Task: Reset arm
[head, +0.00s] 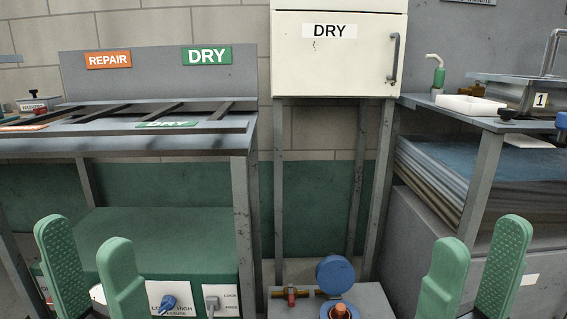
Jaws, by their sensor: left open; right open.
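My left gripper (93,262) is at the bottom left of the head view, with its green fingers pointing up and spread apart. Nothing is between them. My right gripper (474,268) is at the bottom right, also with green fingers spread and empty. Both grippers are seen in front of the furniture and hold nothing. The rest of both arms is mostly out of view below the picture.
A grey rack table (200,148) with slats stands at left, above a green-topped unit (170,235). A white DRY cabinet (340,65) stands on legs in the middle. A low unit with a blue round part (335,273) sits below. A sink counter (470,115) is at right.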

